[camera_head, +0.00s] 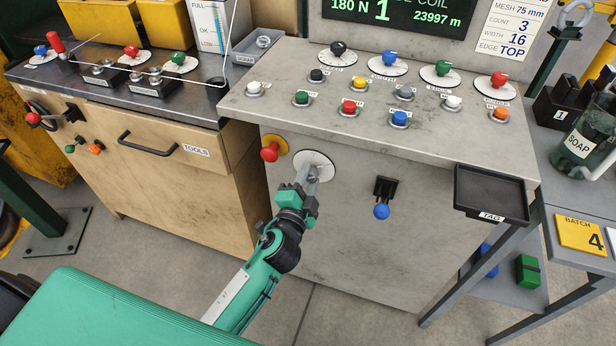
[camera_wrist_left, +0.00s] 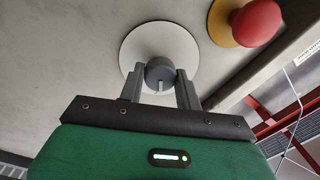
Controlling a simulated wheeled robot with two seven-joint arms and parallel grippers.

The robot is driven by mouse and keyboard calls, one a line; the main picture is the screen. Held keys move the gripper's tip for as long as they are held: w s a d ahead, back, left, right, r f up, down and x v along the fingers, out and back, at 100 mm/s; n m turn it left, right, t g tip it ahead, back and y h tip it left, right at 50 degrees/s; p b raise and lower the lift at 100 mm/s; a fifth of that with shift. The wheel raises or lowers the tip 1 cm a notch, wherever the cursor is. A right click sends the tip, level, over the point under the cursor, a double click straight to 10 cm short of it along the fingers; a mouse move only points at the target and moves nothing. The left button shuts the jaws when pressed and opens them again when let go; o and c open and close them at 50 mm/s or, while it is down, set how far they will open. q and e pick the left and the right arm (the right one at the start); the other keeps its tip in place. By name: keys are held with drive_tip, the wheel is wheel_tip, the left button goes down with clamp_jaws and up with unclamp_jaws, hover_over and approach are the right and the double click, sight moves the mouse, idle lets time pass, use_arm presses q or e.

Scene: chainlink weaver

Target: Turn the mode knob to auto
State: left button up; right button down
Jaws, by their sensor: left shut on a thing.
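A dark grey round knob (camera_wrist_left: 160,71) sits on a white disc (camera_wrist_left: 140,45) on the front face of the grey console. The disc also shows in the head view (camera_head: 318,158); the gripper mostly hides the knob there. My left gripper (camera_head: 310,174) reaches up to the disc. In the left wrist view its two fingers (camera_wrist_left: 159,82) stand on either side of the knob, shut on it. A short pale mark on the knob points toward the gripper's palm. No lettering on the disc can be read, so the setting cannot be told. My right gripper is not in view.
A red mushroom button (camera_head: 269,152) on a yellow plate sits just left of the disc; a blue-balled lever (camera_head: 382,210) is to its right. Several coloured knobs and buttons cover the console top (camera_head: 290,120). A black tray (camera_head: 490,190) juts out at the right.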

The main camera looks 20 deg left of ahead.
use_arm(q)
drive_tip(key=shift+m, duration=0.5)
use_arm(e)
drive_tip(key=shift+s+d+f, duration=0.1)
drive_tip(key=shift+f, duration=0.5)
use_arm(q)
drive_tip(key=o, duration=1)
drive_tip(key=shift+s+f, duration=0.15)
drive_tip(key=shift+s, duration=0.45)
drive_tip(key=s+b, duration=0.2)
drive_tip(key=s, duration=1)
drive_tip(key=shift+s+f+b, duration=0.15)
drive_tip(key=shift+s+b, duration=0.15)
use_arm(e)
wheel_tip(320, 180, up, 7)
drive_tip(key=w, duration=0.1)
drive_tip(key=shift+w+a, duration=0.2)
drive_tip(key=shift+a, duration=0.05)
use_arm(q)
drive_tip(key=shift+a, duration=0.1)
